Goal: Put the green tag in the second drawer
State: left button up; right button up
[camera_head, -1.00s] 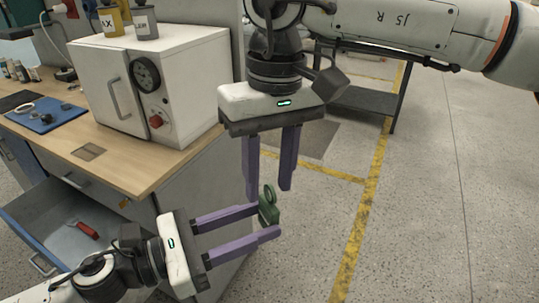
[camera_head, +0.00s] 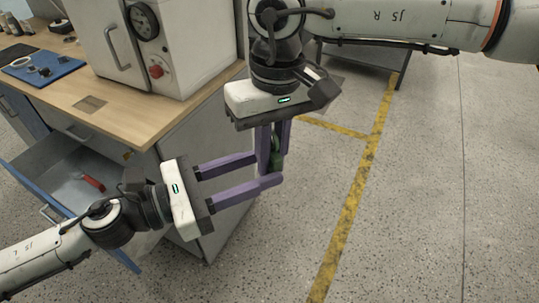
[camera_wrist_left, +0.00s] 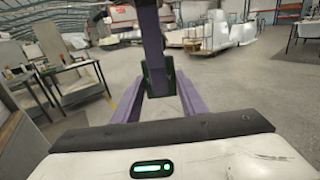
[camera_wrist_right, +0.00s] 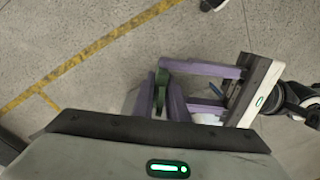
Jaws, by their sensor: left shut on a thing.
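The green tag (camera_head: 276,150) is held between the fingertips of my left gripper (camera_head: 268,169), in the air in front of the workbench. It also shows in the left wrist view (camera_wrist_left: 159,82) and the right wrist view (camera_wrist_right: 161,92). My right gripper (camera_head: 275,148) points down from above, its fingers close on either side of the tag's upper part. Whether they press on it is unclear. An open drawer (camera_head: 60,168) with a blue front is pulled out of the workbench at the left; my left arm crosses in front of it.
A red-handled tool (camera_head: 94,183) lies in the open drawer. The wooden workbench top (camera_head: 125,118) carries a white cabinet (camera_head: 190,62) and a blue mat (camera_head: 42,70). The floor right of the bench is clear, with yellow lines.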

pick_arm(q)
jog(key=o, duration=1.1)
jog(key=shift+o, duration=0.2)
